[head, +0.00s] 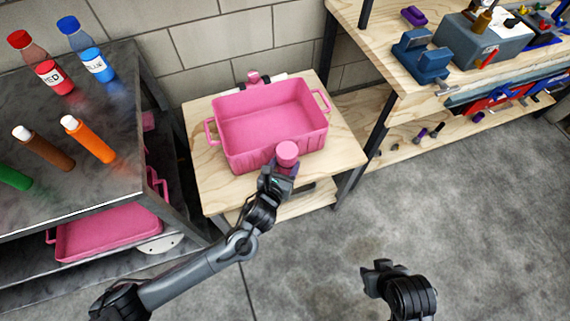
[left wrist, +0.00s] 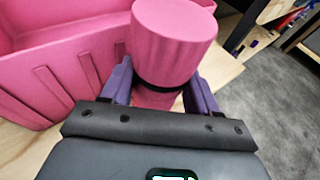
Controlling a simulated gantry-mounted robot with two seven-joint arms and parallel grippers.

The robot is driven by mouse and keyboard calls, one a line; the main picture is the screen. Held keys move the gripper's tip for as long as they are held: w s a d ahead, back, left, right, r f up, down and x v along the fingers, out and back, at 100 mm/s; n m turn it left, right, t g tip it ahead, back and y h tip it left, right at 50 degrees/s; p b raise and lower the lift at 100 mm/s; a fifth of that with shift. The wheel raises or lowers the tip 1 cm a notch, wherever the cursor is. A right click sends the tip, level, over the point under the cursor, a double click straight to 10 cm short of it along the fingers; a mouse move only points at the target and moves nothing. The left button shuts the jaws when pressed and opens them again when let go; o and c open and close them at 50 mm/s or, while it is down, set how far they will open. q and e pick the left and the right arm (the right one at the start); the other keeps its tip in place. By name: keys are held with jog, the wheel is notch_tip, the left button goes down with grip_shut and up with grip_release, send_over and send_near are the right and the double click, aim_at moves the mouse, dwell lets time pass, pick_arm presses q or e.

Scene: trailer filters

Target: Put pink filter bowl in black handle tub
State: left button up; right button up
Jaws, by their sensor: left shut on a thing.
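My left gripper (head: 283,170) is shut on a pink filter bowl (head: 288,153), a pink cylinder with a black band. In the left wrist view, the bowl (left wrist: 174,30) stands up between the purple fingers. The gripper is at the near right side of a pink tub (head: 268,126) on the wooden table. The tub's wall also shows in the left wrist view (left wrist: 40,75). This tub is open and looks empty, and its handles look pink; I see no clear black handle. My right gripper (head: 376,278) is low over the floor, and its fingers are unclear.
A second pink filter (head: 253,78) stands behind the tub. Another pink tub (head: 110,230) sits on the dark table's lower shelf. Bottles and coloured cylinders stand on the dark table (head: 90,180). A workbench with tools (head: 440,70) is at right. The grey floor is clear.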

pick_arm(q)
jog(key=o, duration=1.1)
jog(key=shift+f, duration=0.1)
